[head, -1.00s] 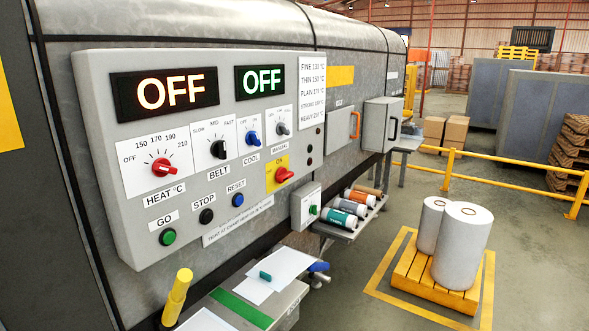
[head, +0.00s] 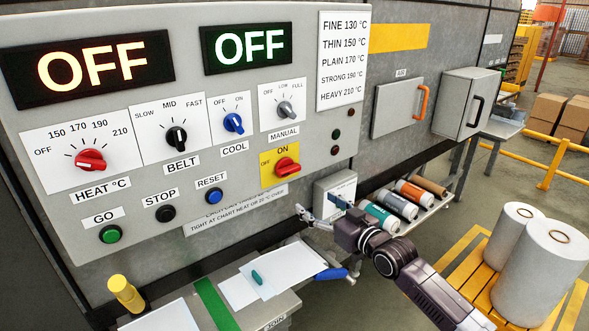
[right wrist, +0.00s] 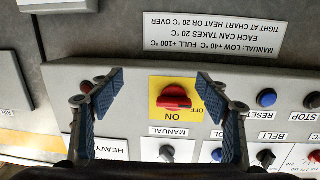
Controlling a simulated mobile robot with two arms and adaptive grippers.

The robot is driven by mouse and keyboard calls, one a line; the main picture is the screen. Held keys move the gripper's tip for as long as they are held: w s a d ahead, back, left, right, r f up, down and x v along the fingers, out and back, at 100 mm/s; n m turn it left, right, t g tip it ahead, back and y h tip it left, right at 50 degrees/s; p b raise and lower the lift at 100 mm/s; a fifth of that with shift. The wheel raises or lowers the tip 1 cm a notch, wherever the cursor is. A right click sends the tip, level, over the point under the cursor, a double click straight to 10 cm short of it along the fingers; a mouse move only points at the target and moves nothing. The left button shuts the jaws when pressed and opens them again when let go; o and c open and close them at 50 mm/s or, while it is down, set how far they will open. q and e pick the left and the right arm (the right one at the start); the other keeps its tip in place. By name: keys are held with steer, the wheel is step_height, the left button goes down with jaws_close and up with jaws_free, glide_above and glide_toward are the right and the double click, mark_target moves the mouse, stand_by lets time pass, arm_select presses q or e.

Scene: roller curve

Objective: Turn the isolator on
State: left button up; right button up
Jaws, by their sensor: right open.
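The isolator is a red rotary knob (head: 287,166) on a yellow plate (head: 267,178), low on the right of the grey control panel. ON is printed above the knob and OFF to its left. Its handle lies roughly sideways, not up toward ON. My right gripper (head: 318,212) is open and empty, just below and right of the knob and in front of the panel. In the right wrist view, which is upside down, the knob (right wrist: 173,98) shows between the open fingers (right wrist: 162,78), with no contact visible. My left gripper is not in view.
Both displays (head: 88,67) read OFF. A blue COOL knob (head: 234,123), a grey MANUAL knob (head: 285,110) and a blue RESET button (head: 214,196) are close by. A small grey box (head: 335,189) and a rack of rolls (head: 411,196) lie behind my right arm. A side table (head: 285,303) is below.

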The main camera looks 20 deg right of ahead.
steer(key=n+y, duration=0.1)
steer(key=y, duration=0.1)
glide_toward(292, 171)
steer(key=w+a, duration=0.2)
steer(key=shift+t, duration=0.3)
steer(key=x, duration=0.2)
steer(key=p+x, duration=0.1)
steer(key=x, duration=0.1)
steer(key=p+x, duration=0.1)
steer(key=x, duration=0.1)
steer(key=shift+w+d+f, duration=0.1)
steer(key=shift+w+d, duration=0.2)
steer(key=shift+w, duration=0.05)
steer(key=shift+w+f, duration=0.1)
steer(key=shift+w, duration=0.25)
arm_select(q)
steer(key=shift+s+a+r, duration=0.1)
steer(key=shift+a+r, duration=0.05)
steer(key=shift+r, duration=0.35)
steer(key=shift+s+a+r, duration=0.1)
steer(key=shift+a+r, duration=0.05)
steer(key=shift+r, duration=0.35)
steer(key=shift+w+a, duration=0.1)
arm_select(e)
steer(key=c, duration=1.2)
